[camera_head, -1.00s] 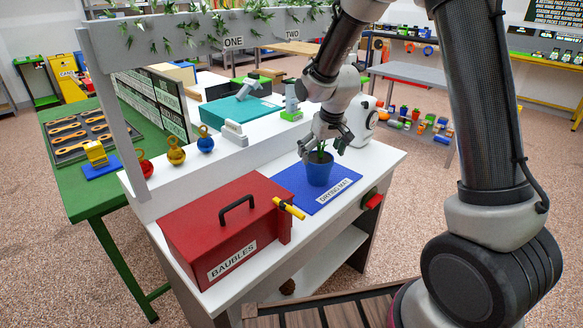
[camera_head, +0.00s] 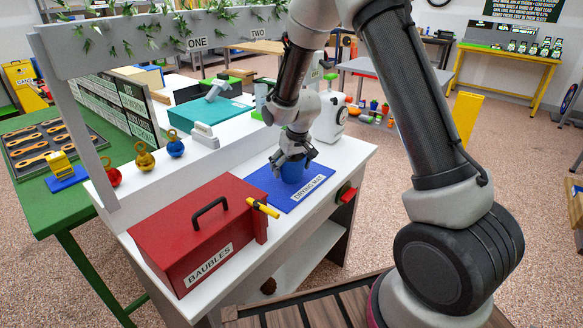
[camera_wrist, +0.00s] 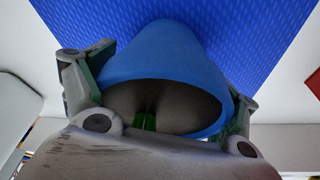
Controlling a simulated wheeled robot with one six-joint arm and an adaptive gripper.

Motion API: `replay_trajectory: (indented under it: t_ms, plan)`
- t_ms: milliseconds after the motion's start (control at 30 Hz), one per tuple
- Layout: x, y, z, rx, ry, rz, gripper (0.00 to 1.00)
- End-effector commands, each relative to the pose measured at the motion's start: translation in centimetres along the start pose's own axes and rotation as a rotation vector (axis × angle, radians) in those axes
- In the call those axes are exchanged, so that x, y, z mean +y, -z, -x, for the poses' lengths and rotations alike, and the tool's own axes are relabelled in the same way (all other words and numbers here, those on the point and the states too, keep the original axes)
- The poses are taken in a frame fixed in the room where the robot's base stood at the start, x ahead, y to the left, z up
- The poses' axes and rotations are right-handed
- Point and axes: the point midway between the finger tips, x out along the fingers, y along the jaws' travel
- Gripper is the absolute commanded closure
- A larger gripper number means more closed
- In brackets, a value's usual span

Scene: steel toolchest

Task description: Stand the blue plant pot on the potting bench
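The blue plant pot (camera_head: 293,172) stands on the blue drying mat (camera_head: 318,181) on a white workbench. In the wrist view the same pot (camera_wrist: 165,55) fills the centre, its dark opening facing the camera, with a little green inside. My gripper (camera_head: 293,158) is lowered over the pot. In the wrist view its two fingers flank the rim, one at each side, spread wide; a strip of mat shows between the left fingertip and the pot's tapering wall. Firm contact is not visible. Most of the plant is hidden by my gripper. I cannot identify the potting bench in these views.
A red BAUBLES box (camera_head: 170,245) with a yellow-handled tool (camera_head: 263,208) stands left of the mat. A white rounded machine (camera_head: 330,118) stands behind my gripper. A green table (camera_head: 75,200) is at left, and a yellow-framed table (camera_head: 520,75) at far right. Open floor lies right.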

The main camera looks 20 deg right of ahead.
Motion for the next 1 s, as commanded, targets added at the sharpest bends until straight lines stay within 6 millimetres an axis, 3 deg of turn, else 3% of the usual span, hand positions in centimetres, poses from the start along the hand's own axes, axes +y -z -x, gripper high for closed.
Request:
replay_trajectory:
  t_ms: [33, 300, 567, 600, 1000]
  plan:
    - [0.0, 0.0, 0.0, 0.0, 0.0, 0.0, 0.31]
    - [0.0, 0.1, 0.0, 0.001, 0.0, 0.0, 0.8]
    - [0.0, 0.2, 0.5, 0.003, 0.0, 0.0, 0.81]
    - [0.0, 0.4, 0.9, 0.004, 0.0, 0.0, 0.91]
    - [0.0, 2.5, 7.8, 0.005, 0.0, 0.0, 0.91]
